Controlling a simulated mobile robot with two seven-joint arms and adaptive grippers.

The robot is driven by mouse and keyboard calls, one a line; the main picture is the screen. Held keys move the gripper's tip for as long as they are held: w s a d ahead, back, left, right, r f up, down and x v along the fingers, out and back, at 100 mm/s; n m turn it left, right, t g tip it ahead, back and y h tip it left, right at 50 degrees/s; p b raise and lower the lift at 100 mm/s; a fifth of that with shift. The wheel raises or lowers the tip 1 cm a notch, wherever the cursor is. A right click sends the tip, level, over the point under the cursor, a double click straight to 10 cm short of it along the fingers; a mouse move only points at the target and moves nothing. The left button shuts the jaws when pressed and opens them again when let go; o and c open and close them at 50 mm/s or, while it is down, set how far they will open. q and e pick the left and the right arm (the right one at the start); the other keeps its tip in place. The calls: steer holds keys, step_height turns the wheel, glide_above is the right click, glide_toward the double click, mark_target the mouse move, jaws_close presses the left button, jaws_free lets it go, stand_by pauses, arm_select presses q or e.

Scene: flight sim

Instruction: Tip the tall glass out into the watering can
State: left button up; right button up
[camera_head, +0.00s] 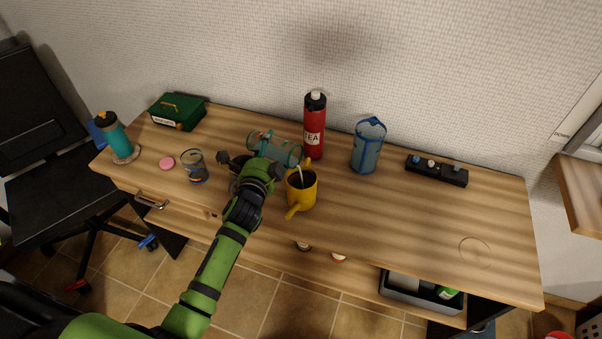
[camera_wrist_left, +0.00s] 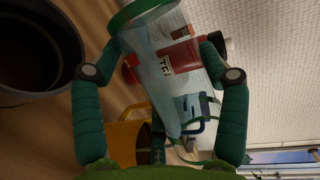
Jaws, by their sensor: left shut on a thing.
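The tall glass (camera_head: 272,147) is clear with a green rim and is tipped nearly on its side above the table. My left gripper (camera_head: 248,168) is shut around it; the glass also shows between the fingers in the left wrist view (camera_wrist_left: 152,45). The yellow watering can (camera_head: 302,192) stands upright just below and right of the glass. A thin pale stream (camera_head: 299,174) runs from the glass's right end down into the can's dark opening. Part of the can shows low in the wrist view (camera_wrist_left: 126,140). My right gripper is in neither view.
A red TEA flask (camera_head: 314,127) stands close behind the can, and a blue pitcher (camera_head: 368,147) farther right. A dark round pot (camera_wrist_left: 40,48) is beside my gripper. Another glass (camera_head: 194,167) stands left. The table's right front (camera_head: 410,225) is mostly clear.

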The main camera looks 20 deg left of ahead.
arm_select(q)
steer(key=shift+d, duration=0.15)
steer(key=shift+b, duration=0.3)
stand_by(0.3)
steer(key=shift+m, duration=0.3)
steer(key=shift+r, duration=0.1)
steer(key=shift+b, duration=0.3)
steer(key=shift+d+r+m+t, duration=0.1)
steer(key=shift+r+m+t, duration=0.05)
steer(key=shift+m+t, duration=0.2)
steer(key=shift+r, duration=0.1)
